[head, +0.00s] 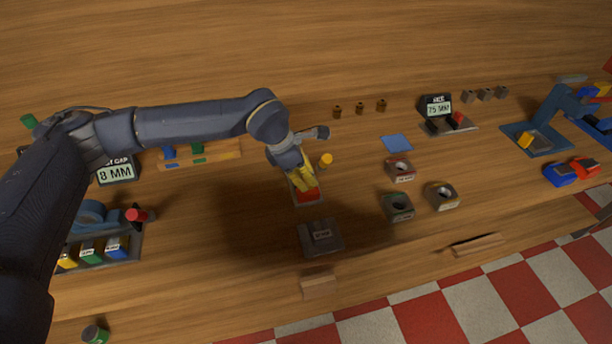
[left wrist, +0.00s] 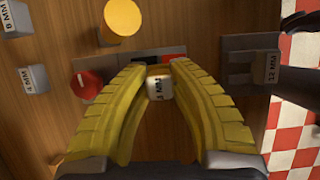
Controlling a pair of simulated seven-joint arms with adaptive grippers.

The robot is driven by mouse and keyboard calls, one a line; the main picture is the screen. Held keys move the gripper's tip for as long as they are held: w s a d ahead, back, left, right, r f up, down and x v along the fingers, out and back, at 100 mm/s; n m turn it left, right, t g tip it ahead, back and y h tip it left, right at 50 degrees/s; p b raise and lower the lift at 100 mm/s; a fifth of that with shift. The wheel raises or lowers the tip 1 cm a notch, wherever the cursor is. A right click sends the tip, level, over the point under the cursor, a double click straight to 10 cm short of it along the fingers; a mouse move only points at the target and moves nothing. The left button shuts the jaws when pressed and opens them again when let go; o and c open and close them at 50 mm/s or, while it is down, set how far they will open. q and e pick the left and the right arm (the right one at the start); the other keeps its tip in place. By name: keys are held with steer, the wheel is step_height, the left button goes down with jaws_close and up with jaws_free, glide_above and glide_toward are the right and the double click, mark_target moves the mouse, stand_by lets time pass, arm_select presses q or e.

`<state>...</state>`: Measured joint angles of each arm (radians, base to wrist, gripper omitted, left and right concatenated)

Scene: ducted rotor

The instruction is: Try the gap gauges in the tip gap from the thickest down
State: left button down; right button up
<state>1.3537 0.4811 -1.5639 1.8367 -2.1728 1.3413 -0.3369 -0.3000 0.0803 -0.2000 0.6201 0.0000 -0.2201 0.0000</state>
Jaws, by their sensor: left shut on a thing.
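My left gripper (head: 303,188) has yellow fingers and points down at a small grey plate (head: 310,202) with a red part (head: 307,195) on it. In the left wrist view the gripper (left wrist: 160,82) is shut on a small white labelled piece (left wrist: 159,89); its number is hard to read. The fingers hide most of the plate, and I cannot tell whether the piece touches it. A red round knob (left wrist: 85,85) and an orange-yellow cylinder (left wrist: 122,18) stand beside the fingertips. Labelled grey pieces (left wrist: 32,78) lie at the left. My right gripper is out of view.
A grey labelled block (head: 321,237) is close in front; its label seems to read 12 MM in the wrist view (left wrist: 250,62). Ring blocks (head: 397,206) stand to the right. A sign (head: 115,170) reads 8 MM at left. Bare wood lies left of the block.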

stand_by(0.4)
arm_select(q)
steer(key=shift+r, duration=3.45)
steer(key=shift+a, duration=0.1)
steer(key=w+a, duration=0.8)
steer(key=a, duration=0.4)
steer(key=w+a+r, duration=0.1)
steer(key=w+a, duration=0.7)
steer(key=a, duration=0.5)
steer(key=shift+w+a+r, duration=0.15)
steer(key=shift+w+r, duration=0.1)
steer(key=shift+w, duration=0.1)
